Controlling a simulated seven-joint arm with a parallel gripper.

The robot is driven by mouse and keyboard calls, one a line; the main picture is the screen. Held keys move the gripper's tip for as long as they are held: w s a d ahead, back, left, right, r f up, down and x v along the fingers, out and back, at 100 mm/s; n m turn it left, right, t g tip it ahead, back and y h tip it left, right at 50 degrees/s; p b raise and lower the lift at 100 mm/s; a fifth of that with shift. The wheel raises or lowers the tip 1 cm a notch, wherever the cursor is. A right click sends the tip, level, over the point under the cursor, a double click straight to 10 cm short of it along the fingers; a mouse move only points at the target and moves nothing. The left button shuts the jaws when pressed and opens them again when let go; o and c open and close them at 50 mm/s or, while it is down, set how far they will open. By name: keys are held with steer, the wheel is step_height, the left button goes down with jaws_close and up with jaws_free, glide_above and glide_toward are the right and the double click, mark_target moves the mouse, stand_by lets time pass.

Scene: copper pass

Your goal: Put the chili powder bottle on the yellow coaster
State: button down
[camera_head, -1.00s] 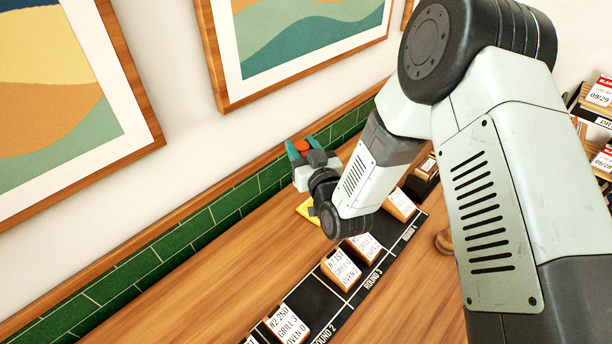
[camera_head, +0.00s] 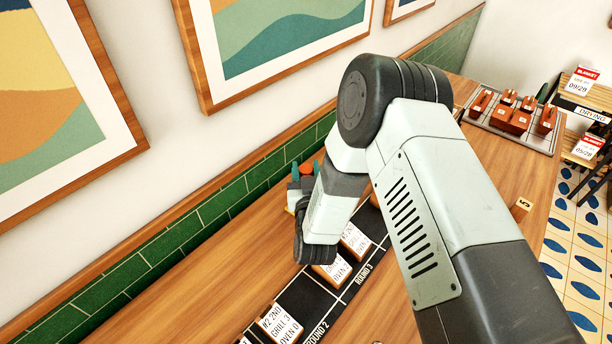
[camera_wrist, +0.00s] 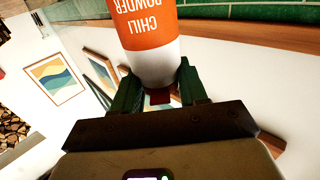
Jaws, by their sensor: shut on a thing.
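The chili powder bottle (camera_wrist: 150,35) has an orange label and a white end, and it fills the upper middle of the wrist view.
A black board (camera_head: 302,298) with several lettered cards lies on the wooden counter (camera_head: 190,285) in front of my arm. Green tiles (camera_head: 225,193) line the wall behind. A tray (camera_head: 510,122) with reddish-brown items stands at the far right. The counter at left is clear.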

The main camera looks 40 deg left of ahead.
steer(key=shift+f, duration=0.75)
steer(key=shift+f, duration=0.15)
steer(key=c, duration=0.6)
jaws_free()
steer(key=shift+s+d, duration=0.15)
steer(key=shift+s, duration=0.05)
steer(key=v, duration=0.5)
step_height(320, 180, up, 7)
steer(key=shift+w+r, duration=0.15)
